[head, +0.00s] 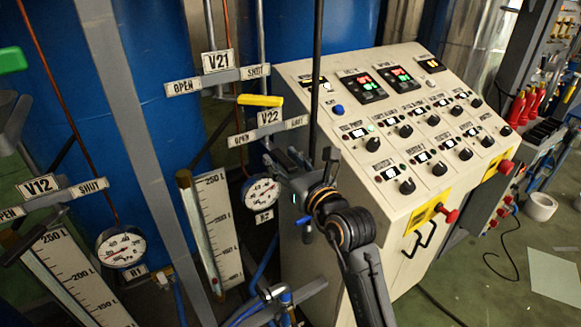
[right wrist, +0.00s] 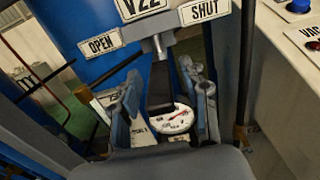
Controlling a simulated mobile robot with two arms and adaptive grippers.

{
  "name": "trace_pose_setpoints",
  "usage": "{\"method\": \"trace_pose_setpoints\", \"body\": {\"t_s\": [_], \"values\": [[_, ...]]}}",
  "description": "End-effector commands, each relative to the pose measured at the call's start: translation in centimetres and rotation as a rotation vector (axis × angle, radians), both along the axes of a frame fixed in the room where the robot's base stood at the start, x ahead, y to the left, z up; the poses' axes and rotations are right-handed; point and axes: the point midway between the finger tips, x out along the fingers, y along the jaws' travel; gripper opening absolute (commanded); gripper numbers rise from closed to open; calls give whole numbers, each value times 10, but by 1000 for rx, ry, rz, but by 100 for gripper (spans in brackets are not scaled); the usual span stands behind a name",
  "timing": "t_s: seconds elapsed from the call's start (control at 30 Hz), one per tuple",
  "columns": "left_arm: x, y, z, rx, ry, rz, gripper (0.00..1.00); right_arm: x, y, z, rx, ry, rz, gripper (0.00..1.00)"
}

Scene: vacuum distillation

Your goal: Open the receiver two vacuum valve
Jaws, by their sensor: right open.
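The V22 valve plate (head: 268,118) is on the blue receiver's pipework, with OPEN at its left and SHUT at its right. In the right wrist view, the plate (right wrist: 145,10) is at the top. A grey stem (right wrist: 158,44) and a dark lever-like part (right wrist: 160,88) hang below it. My right gripper (right wrist: 165,105) is open, its fingers on either side of that dark part, with no clear contact visible. In the head view, my right gripper (head: 292,160) is just below and right of the plate. The labels do not say which valve is the vacuum one. My left gripper is out of view.
Above V22 are a yellow handle (head: 260,100) and the V21 plate (head: 217,62). A gauge (head: 262,192) is close to my right gripper. A thin dark upright pole (head: 317,70) and the control console (head: 345,150) stand to the right. V12 (head: 40,186) is at far left.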

Motion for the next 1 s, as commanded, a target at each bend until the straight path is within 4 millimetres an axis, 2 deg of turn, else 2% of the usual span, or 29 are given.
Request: {"method": "trace_pose_setpoints", "body": {"t_s": [0.17, 0.4, 0.6, 0.73, 1.0], "values": [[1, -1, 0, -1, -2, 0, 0, -20, -11, -1, -1, 0, -2, 45], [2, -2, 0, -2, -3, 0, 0, -66, -34, -2, -1, 3, -1, 45], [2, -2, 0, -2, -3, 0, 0, -94, -49, -1, 0, 2, 0, 45], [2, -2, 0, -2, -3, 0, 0, -103, -53, -1, -1, 2, 1, 45], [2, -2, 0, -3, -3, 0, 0, -104, -53, -1, 0, 1, 1, 45]]}}
